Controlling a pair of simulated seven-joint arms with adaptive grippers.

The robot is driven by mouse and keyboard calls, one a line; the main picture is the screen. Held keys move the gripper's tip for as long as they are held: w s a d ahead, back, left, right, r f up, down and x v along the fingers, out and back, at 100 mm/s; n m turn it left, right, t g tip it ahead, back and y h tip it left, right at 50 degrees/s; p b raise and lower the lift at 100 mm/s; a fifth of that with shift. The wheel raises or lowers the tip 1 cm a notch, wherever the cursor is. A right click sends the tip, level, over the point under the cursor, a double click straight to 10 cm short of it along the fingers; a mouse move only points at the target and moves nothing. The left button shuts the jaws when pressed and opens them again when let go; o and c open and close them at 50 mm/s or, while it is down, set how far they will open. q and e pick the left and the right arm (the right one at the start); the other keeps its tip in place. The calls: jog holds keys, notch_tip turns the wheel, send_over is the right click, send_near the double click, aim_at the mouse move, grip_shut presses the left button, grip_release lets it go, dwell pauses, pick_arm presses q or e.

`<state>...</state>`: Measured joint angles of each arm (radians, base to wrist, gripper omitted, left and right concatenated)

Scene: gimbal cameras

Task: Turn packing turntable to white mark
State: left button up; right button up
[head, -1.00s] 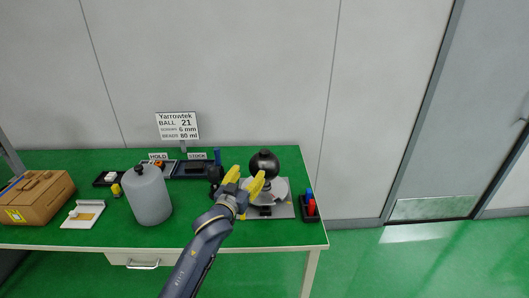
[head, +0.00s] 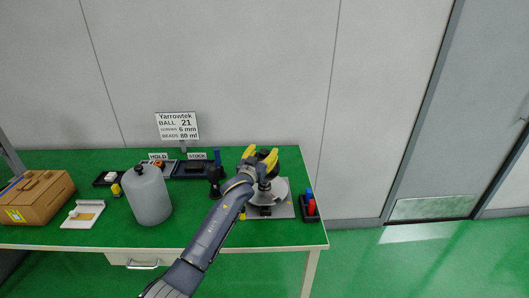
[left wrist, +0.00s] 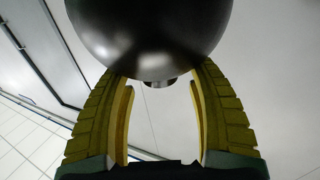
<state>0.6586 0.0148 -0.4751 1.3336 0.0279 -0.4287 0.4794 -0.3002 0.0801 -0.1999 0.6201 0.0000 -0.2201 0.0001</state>
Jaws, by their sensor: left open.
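The packing turntable is a pale round disc (head: 281,190) on a grey base plate (head: 284,211) at the right of the table. A dark, shiny ball (head: 277,167) sits above the disc, partly hidden by my left gripper. My left gripper (head: 260,156) is open, its yellow fingers at the ball's near side. In the left wrist view the ball (left wrist: 150,35) fills the top, between and beyond the spread fingers (left wrist: 165,75); I cannot tell whether they touch it. I cannot make out a white mark. My right gripper is not in view.
A black tray (head: 309,213) with red and blue items stands right of the turntable. A grey canister (head: 148,195), a white board (head: 83,214) and a cardboard box (head: 36,196) are to the left. Dark trays and a sign (head: 178,126) stand behind.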

pick_arm(q)
jog(key=shift+w+d, duration=0.15)
jog(key=shift+w, duration=0.4)
